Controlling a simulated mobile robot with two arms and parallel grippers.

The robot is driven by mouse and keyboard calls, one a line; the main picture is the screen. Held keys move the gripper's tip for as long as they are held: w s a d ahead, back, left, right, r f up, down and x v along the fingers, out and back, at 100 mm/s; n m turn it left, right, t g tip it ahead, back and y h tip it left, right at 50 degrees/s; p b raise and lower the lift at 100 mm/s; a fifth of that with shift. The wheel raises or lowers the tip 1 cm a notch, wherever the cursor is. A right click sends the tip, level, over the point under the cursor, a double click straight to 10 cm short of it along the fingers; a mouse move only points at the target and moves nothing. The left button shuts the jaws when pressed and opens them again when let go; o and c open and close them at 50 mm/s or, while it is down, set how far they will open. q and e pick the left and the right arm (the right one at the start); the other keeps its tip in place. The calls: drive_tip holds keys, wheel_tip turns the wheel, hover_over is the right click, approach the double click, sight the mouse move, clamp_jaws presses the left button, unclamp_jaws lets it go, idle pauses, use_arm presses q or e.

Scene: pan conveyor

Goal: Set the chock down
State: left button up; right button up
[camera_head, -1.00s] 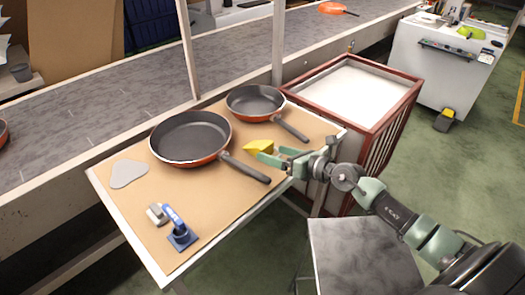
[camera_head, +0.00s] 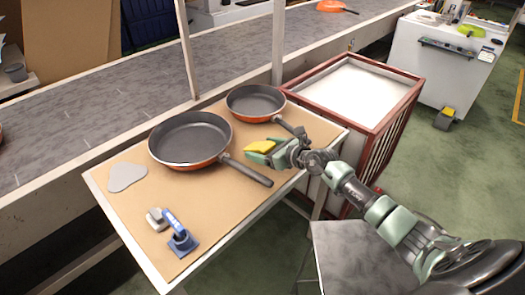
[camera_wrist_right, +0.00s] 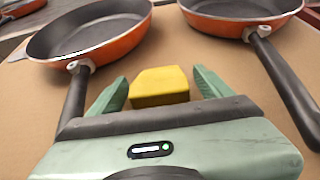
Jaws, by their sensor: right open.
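The yellow chock (camera_head: 260,146) sits on the brown table top between the two pans. It also shows in the right wrist view (camera_wrist_right: 160,86), between the fingers of my right gripper (camera_wrist_right: 160,92). In the head view my right gripper (camera_head: 262,155) reaches in from the right, low over the table, with its fingers at the chock. The fingers are open, with a gap on each side of the chock in the wrist view. My left gripper is not in view.
A large orange pan (camera_head: 190,140) lies left of the chock and a smaller pan (camera_head: 255,102) behind it. Their handles flank my right gripper. A grey pad (camera_head: 127,176), a grey block (camera_head: 156,219) and a blue tool (camera_head: 180,238) lie at the table's left. A red-framed bin (camera_head: 355,95) stands behind right.

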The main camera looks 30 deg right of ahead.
drive_tip(key=c, duration=1.5)
drive_tip(key=shift+w, duration=0.1)
clamp_jaws()
drive_tip(key=shift+r, duration=0.15)
